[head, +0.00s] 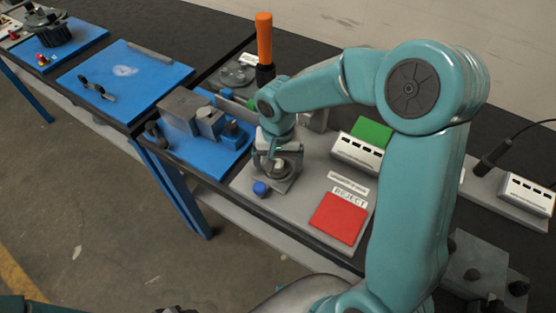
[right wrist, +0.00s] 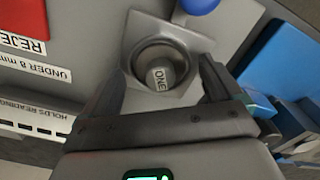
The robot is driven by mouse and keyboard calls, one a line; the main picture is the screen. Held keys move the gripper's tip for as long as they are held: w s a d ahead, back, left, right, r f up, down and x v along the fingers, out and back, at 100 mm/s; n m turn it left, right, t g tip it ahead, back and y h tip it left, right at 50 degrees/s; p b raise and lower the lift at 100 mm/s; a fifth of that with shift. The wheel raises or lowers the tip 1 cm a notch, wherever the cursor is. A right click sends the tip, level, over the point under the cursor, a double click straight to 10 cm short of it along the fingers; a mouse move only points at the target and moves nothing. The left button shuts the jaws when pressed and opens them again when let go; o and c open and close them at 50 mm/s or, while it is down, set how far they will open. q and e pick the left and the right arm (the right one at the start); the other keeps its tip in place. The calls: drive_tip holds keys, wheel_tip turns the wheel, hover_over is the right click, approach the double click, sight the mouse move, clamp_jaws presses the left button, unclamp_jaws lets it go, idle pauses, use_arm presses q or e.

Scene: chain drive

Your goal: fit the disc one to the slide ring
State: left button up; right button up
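The slide ring (right wrist: 140,52) is a dark round ring on a grey square plate, and it also shows below my right gripper in the head view (head: 290,176). Disc one (right wrist: 160,78), a small pale piece with ONE on its face, appears inside the ring's opening in the right wrist view. I cannot tell how deep it sits. My right gripper (head: 276,160) is over the ring. In the right wrist view its fingers (right wrist: 160,85) are spread wide, with a gap on each side of the disc. Only a dark bit at the bottom edge may be my left gripper (head: 175,310).
A blue knob (head: 261,188) stands beside the ring plate. A red REJECT pad (head: 338,218) and a green pad (head: 372,132) lie to the right. A blue fixture (head: 207,128) stands to the left, and an orange-handled tool (head: 264,40) stands upright behind.

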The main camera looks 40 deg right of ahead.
sight(278, 165)
wheel_tip(278, 165, up, 16)
drive_tip(key=shift+r, duration=0.15)
idle(0.4)
drive_tip(key=shift+s+a, duration=0.1)
idle(0.5)
